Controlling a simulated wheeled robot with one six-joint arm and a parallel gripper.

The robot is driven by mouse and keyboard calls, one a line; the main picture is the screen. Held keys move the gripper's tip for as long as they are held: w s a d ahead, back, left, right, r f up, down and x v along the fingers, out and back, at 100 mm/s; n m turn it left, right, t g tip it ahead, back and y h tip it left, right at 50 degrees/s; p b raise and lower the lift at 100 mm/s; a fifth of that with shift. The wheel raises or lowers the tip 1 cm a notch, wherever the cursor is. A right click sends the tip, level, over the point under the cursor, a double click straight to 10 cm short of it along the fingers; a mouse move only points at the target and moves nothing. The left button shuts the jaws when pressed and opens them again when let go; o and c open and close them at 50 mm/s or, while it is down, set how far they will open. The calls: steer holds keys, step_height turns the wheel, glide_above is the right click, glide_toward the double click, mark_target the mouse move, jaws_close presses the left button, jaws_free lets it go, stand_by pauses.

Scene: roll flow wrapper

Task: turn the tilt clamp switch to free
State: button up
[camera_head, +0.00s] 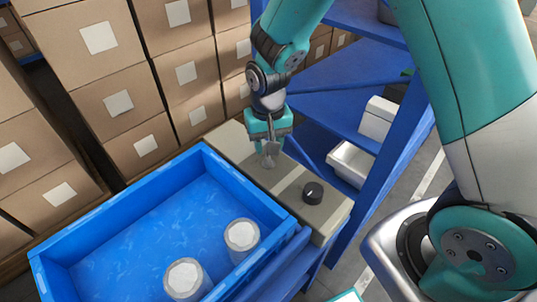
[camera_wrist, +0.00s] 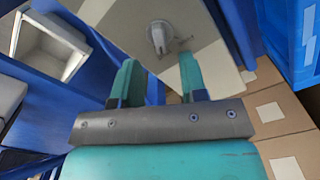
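A beige panel (camera_head: 290,182) stands between the blue crate and the blue shelf frame. A small grey rotary switch with a lever-like handle (camera_wrist: 160,38) is on the panel in the wrist view. Its marking is too small to read, so I cannot tell its setting. My gripper (camera_head: 268,156) points down over the far part of the panel. In the wrist view my gripper (camera_wrist: 159,62) has its two teal fingers apart, with nothing between them. The grey switch lies just beyond the fingertips, roughly centred. A round black knob (camera_head: 312,192) sits on the nearer panel end.
A blue crate (camera_head: 75,235) with two pale cylindrical rolls (camera_head: 241,236) lies left of the panel. Stacked cardboard boxes (camera_head: 115,95) stand behind it. The blue shelf frame (camera_head: 385,185) on the right holds white bins (camera_head: 352,164).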

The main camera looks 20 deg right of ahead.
mark_target(267, 158)
steer(key=shift+f, duration=2.2)
steer(key=shift+c, duration=0.4)
jaws_close()
steer(key=shift+r+n, duration=0.1)
steer(key=shift+n, duration=0.3)
steer(key=n+p, duration=0.1)
steer(key=n, duration=0.4)
steer(key=shift+a, duration=0.1)
steer(key=n+p, duration=0.1)
steer(key=n, duration=0.5)
steer(key=shift+a, duration=0.1)
